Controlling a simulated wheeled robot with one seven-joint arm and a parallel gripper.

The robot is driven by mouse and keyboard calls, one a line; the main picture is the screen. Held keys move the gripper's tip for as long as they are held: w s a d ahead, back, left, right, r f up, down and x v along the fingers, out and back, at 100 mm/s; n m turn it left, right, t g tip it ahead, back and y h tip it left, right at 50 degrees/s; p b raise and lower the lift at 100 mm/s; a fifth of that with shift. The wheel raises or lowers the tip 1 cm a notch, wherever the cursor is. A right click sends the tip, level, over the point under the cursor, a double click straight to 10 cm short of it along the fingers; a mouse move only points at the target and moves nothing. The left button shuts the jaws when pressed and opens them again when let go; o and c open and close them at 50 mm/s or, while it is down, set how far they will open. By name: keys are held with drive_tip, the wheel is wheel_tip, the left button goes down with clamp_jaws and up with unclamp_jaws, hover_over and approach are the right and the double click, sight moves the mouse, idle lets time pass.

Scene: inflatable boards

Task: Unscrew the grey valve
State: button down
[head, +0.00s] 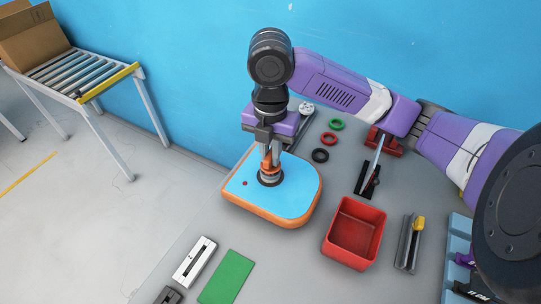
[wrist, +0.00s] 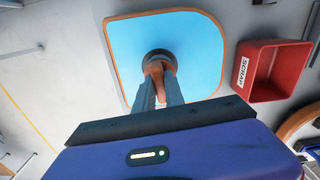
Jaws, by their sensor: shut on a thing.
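The inflatable board (head: 301,188) lies flat on the grey bench, with a light blue top, an orange edge and a small red dot. The grey valve (head: 270,178) is a dark round fitting on the board; in the wrist view it shows as a dark ring (wrist: 160,55) beyond my fingertips. My gripper (head: 270,158) points down over the valve, its two fingers shut on an orange piece (wrist: 154,70) directly above the valve. The fingers and the orange piece hide part of the valve, and I cannot tell whether they are one part.
A red scrap bin (head: 354,233) stands right of the board. Green, red and black rings (head: 320,155) lie behind it. A yellow-handled tool (head: 418,224), a green mat (head: 226,277) and a white slotted block (head: 194,262) are also on the bench. A blue wall is close behind.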

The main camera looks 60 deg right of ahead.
sight(270, 153)
drive_tip(key=shift+r+p, duration=2.2)
drive_tip(key=shift+r, duration=0.35)
